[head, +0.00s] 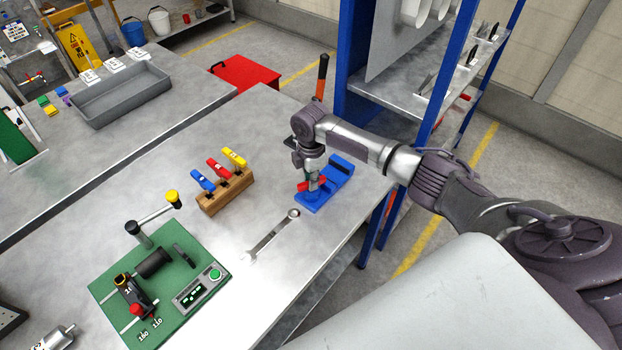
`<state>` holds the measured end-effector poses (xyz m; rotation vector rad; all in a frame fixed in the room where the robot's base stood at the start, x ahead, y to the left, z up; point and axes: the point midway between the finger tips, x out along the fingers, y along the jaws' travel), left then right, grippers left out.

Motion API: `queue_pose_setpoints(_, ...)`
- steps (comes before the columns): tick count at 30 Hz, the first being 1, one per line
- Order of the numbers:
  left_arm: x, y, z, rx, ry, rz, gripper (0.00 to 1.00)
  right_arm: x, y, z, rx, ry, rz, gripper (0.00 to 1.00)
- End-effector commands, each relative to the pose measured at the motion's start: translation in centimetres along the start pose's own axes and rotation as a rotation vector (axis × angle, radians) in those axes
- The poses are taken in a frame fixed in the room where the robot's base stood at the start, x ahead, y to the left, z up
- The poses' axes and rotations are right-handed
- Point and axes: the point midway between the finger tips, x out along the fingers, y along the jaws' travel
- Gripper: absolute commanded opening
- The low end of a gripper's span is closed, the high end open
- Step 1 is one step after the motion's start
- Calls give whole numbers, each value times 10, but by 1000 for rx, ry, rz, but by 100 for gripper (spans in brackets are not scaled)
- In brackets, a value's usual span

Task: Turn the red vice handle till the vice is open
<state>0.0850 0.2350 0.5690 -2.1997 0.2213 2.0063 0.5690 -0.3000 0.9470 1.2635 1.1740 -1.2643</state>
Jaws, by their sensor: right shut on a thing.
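The blue vice (341,166) stands on the grey metal workbench (300,262), near its right edge. Its red handle (303,187) shows in small parts at the front left of the vice, around my fingers. My right gripper (313,183) points down from above and is shut on the red handle. The gripper and wrist hide most of the handle and part of the vice. I cannot tell how far apart the vice jaws are. My left gripper is not in view.
A wrench (268,238) lies just left of the vice. A wooden block (226,192) with red, blue and yellow-handled tools stands farther left. A green board (160,290) with a crank is at the lower left. A blue-framed shelf (352,50) rises behind my arm.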

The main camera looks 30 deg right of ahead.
Motion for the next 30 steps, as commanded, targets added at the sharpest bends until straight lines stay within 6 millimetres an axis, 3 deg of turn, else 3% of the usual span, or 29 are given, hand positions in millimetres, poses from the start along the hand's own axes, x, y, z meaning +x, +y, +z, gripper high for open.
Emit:
queue_pose_setpoints(8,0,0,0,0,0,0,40,-1,1,0,-4,1,4,0)
queue_pose_setpoints(9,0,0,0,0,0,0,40,-1,1,0,-4,1,4,19)
queue_pose_setpoints(14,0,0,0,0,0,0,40,-1,1,0,-3,0,3,43)
queue_pose_setpoints(23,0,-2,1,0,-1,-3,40,-2,0,0,-2,0,1,43)
queue_pose_setpoints(26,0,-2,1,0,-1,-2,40,-10,1,0,-3,0,4,43)
queue_pose_setpoints(30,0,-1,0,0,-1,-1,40,-35,2,0,-2,1,6,43)
